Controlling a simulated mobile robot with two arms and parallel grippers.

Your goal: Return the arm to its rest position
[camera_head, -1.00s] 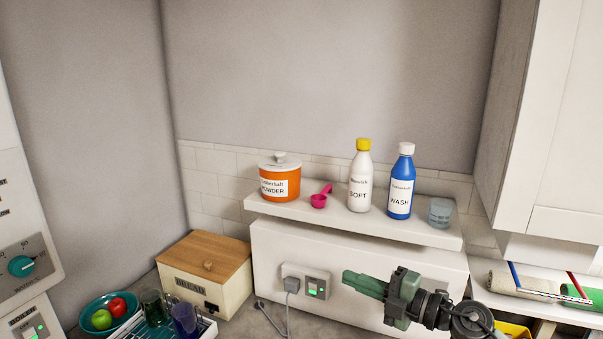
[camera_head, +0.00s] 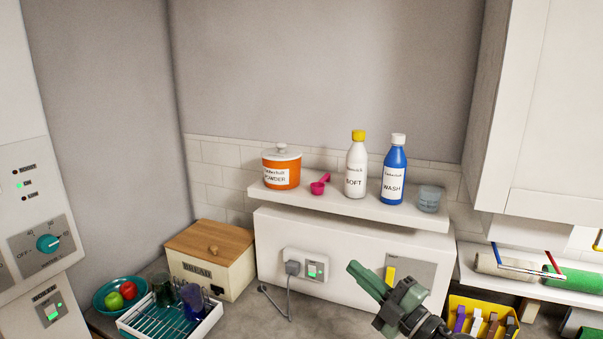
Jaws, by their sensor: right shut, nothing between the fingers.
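My right gripper (camera_head: 365,276) is green, with its arm coming in from the bottom right. It is shut and empty, pointing up and left. It appears in front of the white box-like unit below the shelf, between a lit switch (camera_head: 312,270) and a grey panel with a yellow part (camera_head: 391,275). The picture does not show clearly whether it touches the unit. The left gripper is not in view.
A shelf (camera_head: 330,205) holds an orange powder tub (camera_head: 281,172), a pink scoop (camera_head: 318,187), two bottles and a cup (camera_head: 429,199). A bread box (camera_head: 210,258), dish rack (camera_head: 150,322) and fruit bowl (camera_head: 106,295) stand left. A wall cupboard (camera_head: 560,110) hangs right.

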